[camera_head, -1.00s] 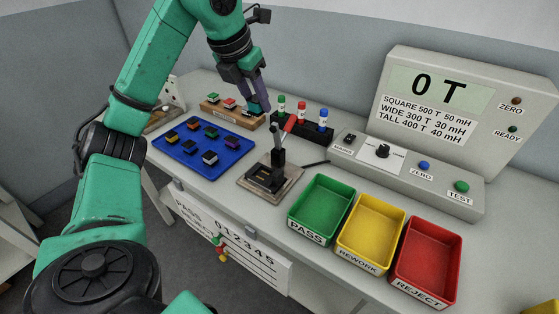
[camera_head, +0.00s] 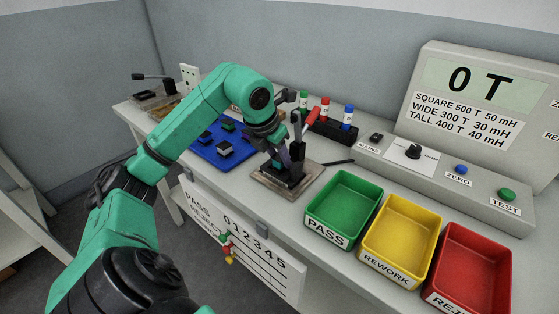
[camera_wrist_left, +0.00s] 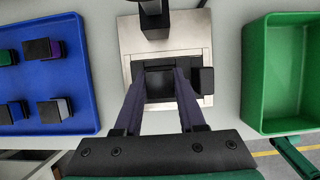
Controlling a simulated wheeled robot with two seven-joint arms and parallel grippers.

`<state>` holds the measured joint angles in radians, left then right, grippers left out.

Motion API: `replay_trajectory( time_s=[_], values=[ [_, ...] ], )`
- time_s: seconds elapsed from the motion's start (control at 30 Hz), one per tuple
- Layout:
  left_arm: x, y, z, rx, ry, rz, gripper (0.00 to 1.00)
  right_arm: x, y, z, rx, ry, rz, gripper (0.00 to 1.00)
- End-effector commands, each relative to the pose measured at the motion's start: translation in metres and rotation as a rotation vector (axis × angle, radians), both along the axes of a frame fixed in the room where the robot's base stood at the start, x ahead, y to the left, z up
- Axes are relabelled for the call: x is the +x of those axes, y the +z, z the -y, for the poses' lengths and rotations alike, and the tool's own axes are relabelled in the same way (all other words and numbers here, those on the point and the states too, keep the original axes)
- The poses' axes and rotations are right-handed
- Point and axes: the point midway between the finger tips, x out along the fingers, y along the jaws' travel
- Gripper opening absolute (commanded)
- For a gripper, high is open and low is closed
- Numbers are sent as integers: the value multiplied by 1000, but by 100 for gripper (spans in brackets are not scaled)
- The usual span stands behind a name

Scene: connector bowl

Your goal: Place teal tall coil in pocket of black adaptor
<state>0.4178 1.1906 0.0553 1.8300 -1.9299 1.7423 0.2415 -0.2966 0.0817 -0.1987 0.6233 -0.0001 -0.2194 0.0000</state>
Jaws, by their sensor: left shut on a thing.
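My left gripper (camera_head: 284,158) is over the black adaptor (camera_head: 292,182) on the metal-plated fixture. It is shut on the teal tall coil (camera_head: 278,165), of which only a small teal patch shows beside the fingers in the head view. In the left wrist view the gripper's fingers (camera_wrist_left: 161,78) reach down to the adaptor (camera_wrist_left: 160,94), with a dark square between their tips. I cannot tell there whether that is the coil's top or the pocket, nor whether the coil is inside the pocket. My right gripper is not in view.
The fixture's upright post with a red-handled lever (camera_head: 307,128) stands just behind the gripper. A blue tray (camera_head: 236,161) with several dark parts lies left, and the green PASS bin (camera_head: 343,210) right. A marker rack (camera_head: 332,127) and the meter box (camera_head: 437,165) are behind.

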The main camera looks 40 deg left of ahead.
Motion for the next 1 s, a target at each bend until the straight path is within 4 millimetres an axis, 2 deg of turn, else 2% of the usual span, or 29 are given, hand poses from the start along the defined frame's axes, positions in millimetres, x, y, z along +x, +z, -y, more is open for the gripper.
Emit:
replay_trajectory(
  time_s=[0.2,0.23,0.3,0.57,0.7,0.83,1.0],
  values=[
    [0,-2,0,1,0,0,0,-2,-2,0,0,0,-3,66],
    [0,-2,0,1,0,0,43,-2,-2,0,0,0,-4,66],
    [0,-1,0,1,0,0,69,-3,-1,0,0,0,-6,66],
    [0,-1,0,0,0,-1,69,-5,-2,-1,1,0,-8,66],
    [-2,7,0,2,1,2,69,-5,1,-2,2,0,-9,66],
    [-12,33,0,4,2,5,69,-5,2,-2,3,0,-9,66],
    [-30,81,0,3,1,6,69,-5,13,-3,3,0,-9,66]
  ],
)
